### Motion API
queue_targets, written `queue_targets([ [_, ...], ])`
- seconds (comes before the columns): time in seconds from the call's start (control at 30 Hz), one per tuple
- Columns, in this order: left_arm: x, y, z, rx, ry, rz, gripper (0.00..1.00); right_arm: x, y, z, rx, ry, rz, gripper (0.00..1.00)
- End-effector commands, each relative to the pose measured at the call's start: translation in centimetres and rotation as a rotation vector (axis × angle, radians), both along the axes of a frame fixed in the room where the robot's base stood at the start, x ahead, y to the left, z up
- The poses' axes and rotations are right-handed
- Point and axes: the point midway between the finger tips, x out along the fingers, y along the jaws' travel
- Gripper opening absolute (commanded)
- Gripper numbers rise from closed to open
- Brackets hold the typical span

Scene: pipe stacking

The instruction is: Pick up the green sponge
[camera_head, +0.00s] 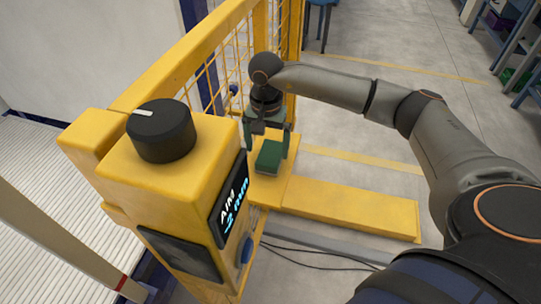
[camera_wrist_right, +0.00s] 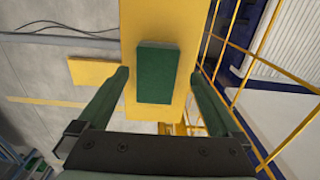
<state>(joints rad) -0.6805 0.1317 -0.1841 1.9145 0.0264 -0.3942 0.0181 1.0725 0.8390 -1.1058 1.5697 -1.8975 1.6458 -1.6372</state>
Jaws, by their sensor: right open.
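The green sponge (camera_head: 269,157) is a dark green block lying on a yellow surface (camera_head: 272,189) beside the yellow mesh fence. In the right wrist view the sponge (camera_wrist_right: 157,72) lies ahead of and between the two green fingers. My right gripper (camera_head: 267,141) is above and just behind the sponge in the head view. The right gripper (camera_wrist_right: 160,80) is open, with a finger out to either side and apart from the sponge. My left gripper is not in view.
A yellow box with a black knob (camera_head: 161,130) and a lit display (camera_head: 230,205) stands close at left. The yellow mesh fence (camera_head: 215,75) runs along the left of my right arm. A yellow beam (camera_head: 350,208) and dark cables (camera_head: 330,259) lie to the right.

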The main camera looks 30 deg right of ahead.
Motion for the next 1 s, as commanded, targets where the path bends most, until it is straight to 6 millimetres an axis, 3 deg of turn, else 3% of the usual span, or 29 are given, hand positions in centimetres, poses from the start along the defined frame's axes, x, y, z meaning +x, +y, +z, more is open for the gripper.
queue_targets([
  [0.27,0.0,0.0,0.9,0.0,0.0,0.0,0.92,-0.5,-0.2,-3.9,0.0,0.004,-0.001,1.0],
  [0.57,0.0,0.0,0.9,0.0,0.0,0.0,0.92,-0.4,-0.2,-4.5,0.0,0.001,-0.001,1.0],
  [1.0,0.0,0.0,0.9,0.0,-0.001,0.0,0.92,-0.4,-0.2,-4.5,0.0,0.001,-0.001,0.52],
])
